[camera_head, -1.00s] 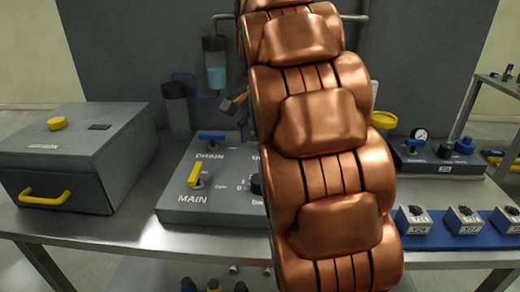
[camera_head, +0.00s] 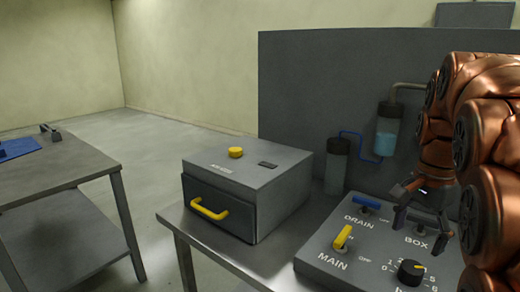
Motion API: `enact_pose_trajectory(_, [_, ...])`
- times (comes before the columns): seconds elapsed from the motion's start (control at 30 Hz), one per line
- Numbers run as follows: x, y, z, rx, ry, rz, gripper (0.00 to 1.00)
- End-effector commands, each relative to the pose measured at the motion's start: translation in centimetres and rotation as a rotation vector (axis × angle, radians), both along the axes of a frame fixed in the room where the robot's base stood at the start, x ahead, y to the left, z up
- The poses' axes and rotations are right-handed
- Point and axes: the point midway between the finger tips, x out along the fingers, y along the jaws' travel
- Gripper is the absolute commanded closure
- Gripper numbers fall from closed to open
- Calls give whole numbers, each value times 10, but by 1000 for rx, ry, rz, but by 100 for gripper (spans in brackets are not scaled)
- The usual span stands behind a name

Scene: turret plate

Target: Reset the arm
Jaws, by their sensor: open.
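My copper-coloured arm fills the right side of the head view. The arm hides what lies to the right of the panel.
A grey box (camera_head: 268,175) with a yellow button (camera_head: 236,152) and a yellow drawer handle (camera_head: 209,209) stands left of the panel. Another table (camera_head: 60,178) is at far left, with open floor between.

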Motion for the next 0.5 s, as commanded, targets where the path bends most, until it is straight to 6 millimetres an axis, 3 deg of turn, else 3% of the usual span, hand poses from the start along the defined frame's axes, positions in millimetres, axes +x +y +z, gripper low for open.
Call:
enact_pose_trajectory(0.1, [-20, 27, -3, 13, 16, 124, 22])
enact_pose_trajectory(0.5, [-96, 97, -39, 50, 59, 564, 22])
